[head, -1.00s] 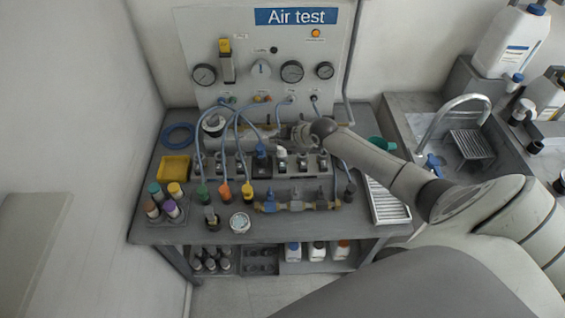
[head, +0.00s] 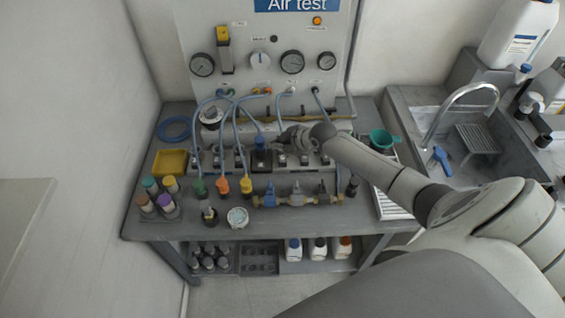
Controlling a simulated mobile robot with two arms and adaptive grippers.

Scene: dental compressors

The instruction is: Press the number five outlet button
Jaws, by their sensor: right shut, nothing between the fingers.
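A row of grey outlet blocks (head: 303,160) runs across the bench below the panel marked "Air test". Small pale buttons or labels sit on the blocks, but the numbers are too small to read. My left gripper is not in view.
Blue hoses (head: 235,125) loop from the panel to the blocks, left of my gripper. A valve manifold (head: 296,199) lies in front. A yellow tray (head: 170,162) and capped bottles (head: 165,203) stand left. A green funnel (head: 382,139) and sink tap (head: 452,100) are right.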

